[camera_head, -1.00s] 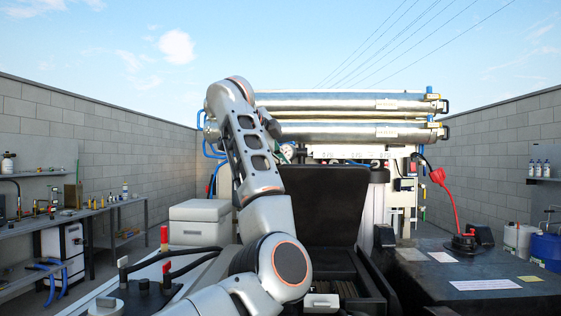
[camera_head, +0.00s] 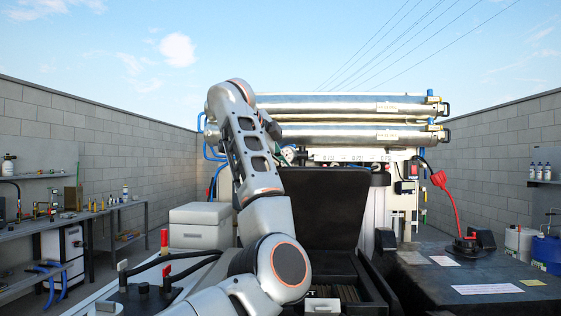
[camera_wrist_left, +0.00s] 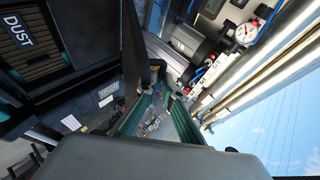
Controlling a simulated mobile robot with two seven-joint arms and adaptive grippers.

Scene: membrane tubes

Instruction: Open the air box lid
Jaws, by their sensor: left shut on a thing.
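The air box (camera_head: 375,285) is a black box in the lower middle of the head view, with brown filter slats inside. Its black lid (camera_head: 320,210) stands nearly upright at the back of the box, which is open. My left arm reaches up in front of its left side and bends over behind. My left gripper (camera_head: 286,153) is at the lid's upper left edge, mostly hidden by the arm and lid. It is shut on the lid; the fingertips are not clear. The left wrist view shows the filter (camera_wrist_left: 35,60) with a "DUST" label. My right gripper is out of view.
Steel membrane tubes (camera_head: 350,105) lie behind the lid, with a pressure gauge (camera_wrist_left: 243,33) beside them. A white case (camera_head: 200,228) stands left of the lid. A dark unit with a red lever (camera_head: 450,205) is at right. A workbench (camera_head: 60,225) runs along the left wall.

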